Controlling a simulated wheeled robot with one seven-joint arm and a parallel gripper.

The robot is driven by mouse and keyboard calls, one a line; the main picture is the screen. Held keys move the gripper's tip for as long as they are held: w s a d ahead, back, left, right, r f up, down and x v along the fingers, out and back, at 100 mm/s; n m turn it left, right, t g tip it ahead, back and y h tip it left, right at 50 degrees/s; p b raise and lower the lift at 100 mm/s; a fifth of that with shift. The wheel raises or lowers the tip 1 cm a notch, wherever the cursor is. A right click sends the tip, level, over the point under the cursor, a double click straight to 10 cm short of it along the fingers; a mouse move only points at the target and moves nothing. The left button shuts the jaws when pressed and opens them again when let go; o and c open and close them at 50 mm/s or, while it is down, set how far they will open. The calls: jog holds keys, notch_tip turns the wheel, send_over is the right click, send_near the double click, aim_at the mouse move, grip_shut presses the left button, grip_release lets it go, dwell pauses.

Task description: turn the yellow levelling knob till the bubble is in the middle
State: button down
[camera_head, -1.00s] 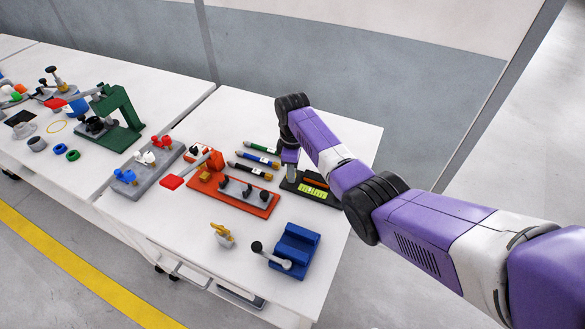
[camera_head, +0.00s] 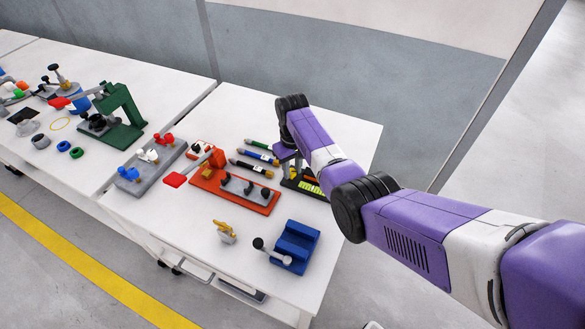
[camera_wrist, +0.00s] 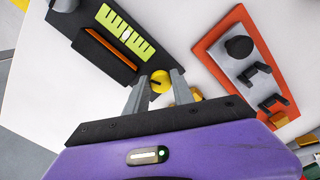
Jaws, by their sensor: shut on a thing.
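The black levelling device (camera_wrist: 88,47) lies at the upper left of the wrist view, with a lime-green scale (camera_wrist: 108,16) and an orange bar (camera_wrist: 110,34). A small pale spot, apparently the bubble, shows near the middle of the scale; its exact centring is too small to tell. The yellow levelling knob (camera_wrist: 160,78), with a dark line on it, sits at the device's corner. My gripper (camera_wrist: 158,86) has one finger on each side of the knob and is shut on it. In the head view, the device (camera_head: 318,191) is partly hidden by my arm.
An orange-red plate (camera_head: 206,184) with black knobs lies left of the device. Several marker-like tubes (camera_head: 252,168) lie behind it. A blue block (camera_head: 296,245) and a small yellow-handled part (camera_head: 224,229) stand nearer the front. White table is bare between them.

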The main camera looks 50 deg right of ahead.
jog(key=shift+m, duration=0.5)
jog(key=c, duration=1.1)
grip_release()
jog(key=shift+s+d, duration=0.1)
